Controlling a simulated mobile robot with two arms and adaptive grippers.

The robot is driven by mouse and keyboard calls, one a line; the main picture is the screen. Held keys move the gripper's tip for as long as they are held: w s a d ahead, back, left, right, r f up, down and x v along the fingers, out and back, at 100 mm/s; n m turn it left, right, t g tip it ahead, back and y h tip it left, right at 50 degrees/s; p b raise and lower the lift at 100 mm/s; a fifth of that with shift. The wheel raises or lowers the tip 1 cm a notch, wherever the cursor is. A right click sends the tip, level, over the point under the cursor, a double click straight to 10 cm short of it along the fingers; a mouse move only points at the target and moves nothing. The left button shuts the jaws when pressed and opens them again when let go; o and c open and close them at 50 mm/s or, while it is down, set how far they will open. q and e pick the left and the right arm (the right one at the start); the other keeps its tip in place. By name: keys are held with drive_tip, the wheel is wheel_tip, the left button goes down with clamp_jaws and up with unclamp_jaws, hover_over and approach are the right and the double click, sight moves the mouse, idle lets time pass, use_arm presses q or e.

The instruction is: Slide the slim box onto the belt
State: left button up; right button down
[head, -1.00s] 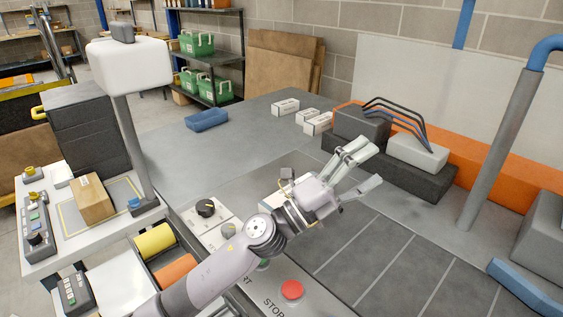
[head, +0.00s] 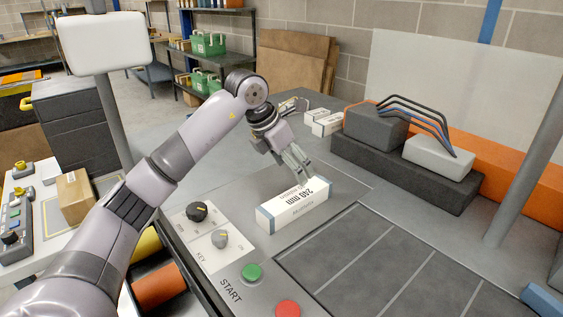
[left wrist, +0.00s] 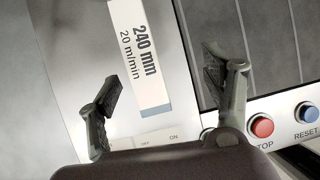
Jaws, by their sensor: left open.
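The slim box (head: 293,204) is white with blue-grey ends and black "240 mm" lettering. It lies on the grey surface beside the dark belt (head: 385,262), which is marked with pale lines. My left gripper (head: 299,168) is open, pointing down at the far end of the box. In the left wrist view the slim box (left wrist: 138,55) runs between the two spread fingers of my left gripper (left wrist: 162,82), with space to each side. I cannot tell how high the fingertips are. My right gripper is not in view.
A panel with a green START button (head: 251,271), a red button (head: 288,308) and knobs lies in front of the slim box. Small white boxes (head: 325,122) stand behind. A dark block with cables (head: 376,128) stands at the back right.

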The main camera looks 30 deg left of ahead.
sight(294, 196)
use_arm(q)
drive_tip(key=a, duration=0.2)
drive_tip(key=a+y, duration=0.1)
drive_tip(key=shift+s+a+r+n, duration=0.2)
drive_tip(key=shift+r+n, duration=0.1)
drive_tip(key=shift+r, duration=0.05)
drive_tip(key=x, duration=0.8)
drive_tip(key=p+x, duration=0.1)
drive_tip(key=x, duration=0.8)
drive_tip(key=shift+s+f, duration=0.15)
drive_tip(key=shift+f, duration=0.15)
drive_tip(key=shift+c, duration=0.3)
drive_tip(key=c, duration=1.5)
drive_tip(key=shift+c, duration=0.2)
